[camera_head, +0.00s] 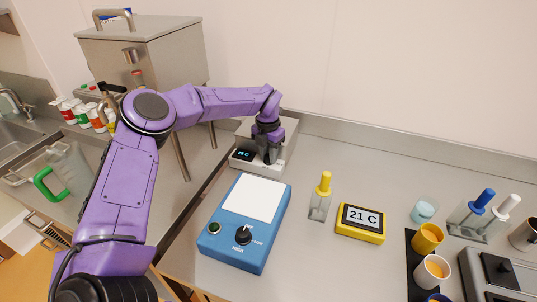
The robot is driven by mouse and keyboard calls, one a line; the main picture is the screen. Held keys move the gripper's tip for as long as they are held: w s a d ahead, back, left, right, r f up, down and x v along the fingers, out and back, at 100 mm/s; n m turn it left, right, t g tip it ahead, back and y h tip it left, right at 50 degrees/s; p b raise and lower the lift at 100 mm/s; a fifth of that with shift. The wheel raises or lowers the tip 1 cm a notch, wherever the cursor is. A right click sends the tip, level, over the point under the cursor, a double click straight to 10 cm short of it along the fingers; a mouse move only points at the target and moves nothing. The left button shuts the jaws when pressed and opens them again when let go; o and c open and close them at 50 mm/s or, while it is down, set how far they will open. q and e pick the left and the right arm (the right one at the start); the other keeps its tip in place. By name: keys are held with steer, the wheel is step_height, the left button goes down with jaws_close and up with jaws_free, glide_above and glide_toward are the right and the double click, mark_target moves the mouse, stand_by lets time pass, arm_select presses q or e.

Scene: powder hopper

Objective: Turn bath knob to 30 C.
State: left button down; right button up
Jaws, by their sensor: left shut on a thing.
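The bath is a pale grey box (287,151) at the back of the counter, against the low wall ledge. A small dark display (245,155) sits on the left of its front; its digits are too small to read surely. My left gripper (270,158) points down at the front of the bath, right of the display. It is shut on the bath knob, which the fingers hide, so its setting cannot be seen. A yellow thermometer box (361,222) on the counter reads 21 C. My right gripper is out of view.
A blue device (233,255) with a white top plate, a black knob and a HIGH label stands before the bath. A yellow-capped bottle (320,200) stands right of it. Cups and bottles crowd the far right; a steel hopper (150,45) stands behind my left arm.

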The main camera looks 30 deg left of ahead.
mark_target(268, 155)
arm_select(q)
steer(key=shift+w+r, duration=0.1)
stand_by(0.3)
steer(key=c, duration=1.1)
jaws_free()
steer(key=shift+c, duration=0.2)
steer(key=shift+r, duration=0.3)
step_height(268, 155, up, 10)
steer(key=b, duration=0.2)
steer(key=shift+a, duration=0.15)
steer(key=shift+f, duration=0.15)
